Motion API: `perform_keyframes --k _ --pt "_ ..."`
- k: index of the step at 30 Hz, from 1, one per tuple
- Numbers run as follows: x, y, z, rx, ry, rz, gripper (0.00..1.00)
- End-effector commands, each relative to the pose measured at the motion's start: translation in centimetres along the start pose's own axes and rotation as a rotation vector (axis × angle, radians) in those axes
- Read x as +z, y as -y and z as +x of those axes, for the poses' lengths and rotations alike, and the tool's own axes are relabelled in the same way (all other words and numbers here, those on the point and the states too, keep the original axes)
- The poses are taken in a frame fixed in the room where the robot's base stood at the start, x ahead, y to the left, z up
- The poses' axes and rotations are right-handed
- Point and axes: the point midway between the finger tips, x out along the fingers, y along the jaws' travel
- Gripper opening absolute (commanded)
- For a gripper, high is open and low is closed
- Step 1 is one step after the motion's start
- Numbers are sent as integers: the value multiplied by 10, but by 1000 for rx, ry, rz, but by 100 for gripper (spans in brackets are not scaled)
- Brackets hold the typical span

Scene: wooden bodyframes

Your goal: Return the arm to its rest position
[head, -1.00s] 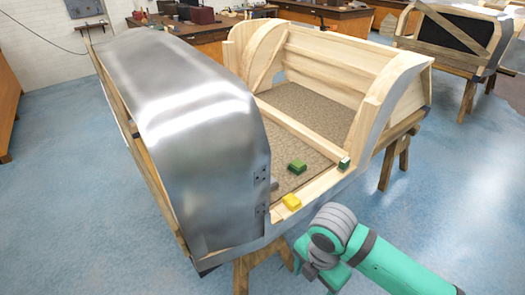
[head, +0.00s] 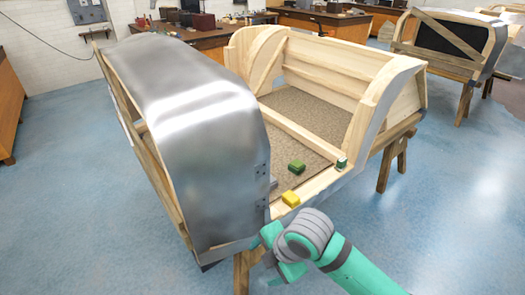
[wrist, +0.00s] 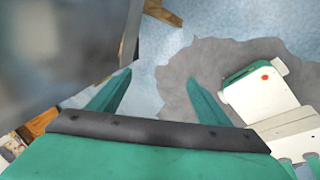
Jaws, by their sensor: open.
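My arm (head: 345,265), teal with grey bands, reaches in from the lower right of the head view. It is bent beside the near edge of the wooden bodyframe. In the wrist view my gripper (wrist: 158,78) has its two teal fingers spread apart with nothing between them. Blue floor and a grey patch show beyond the fingers.
The bodyframe (head: 310,133) with its metal panel (head: 195,130) stands on trestles close to my arm. Open floor (head: 450,220) lies to the right.

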Motion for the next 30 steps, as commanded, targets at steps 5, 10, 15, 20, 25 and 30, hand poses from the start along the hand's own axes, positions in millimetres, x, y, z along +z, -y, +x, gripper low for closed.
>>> perform_keyframes --k 5,10,15,20,25,30 --pt "-46 -69 3 230 -112 70 71" --pt "-84 -130 -10 455 -238 181 71" --pt "-112 -175 -30 652 -373 318 71" --pt "-126 -204 -48 810 -497 469 71" --pt "-129 -220 -64 952 -619 647 71" --pt "-124 -220 -68 1066 -718 839 71"
